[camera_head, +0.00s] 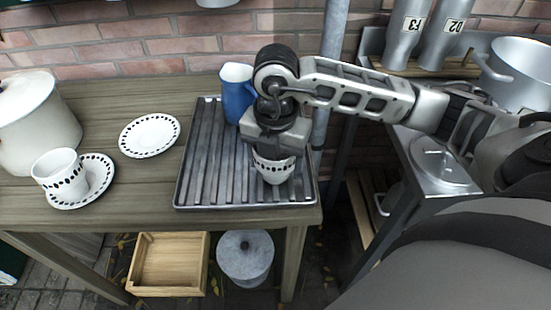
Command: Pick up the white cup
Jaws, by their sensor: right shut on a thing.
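A white cup (273,173) with a row of dark spots is at the right part of the ribbed grey tray. My right gripper (275,152) comes down over it from above and is shut on it, hiding the cup's upper part. I cannot tell whether the cup touches the tray. A second white spotted cup (58,172) stands on a matching saucer (98,180) at the left of the table, tilted in the picture. My left gripper is not in view.
A blue jug (236,92) stands on the tray (190,185) close behind my right gripper. A spotted plate (150,135) lies left of the tray. A cream pot (32,122) stands at the far left. A wooden crate (168,264) and a grey lidded container (245,257) are below the table.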

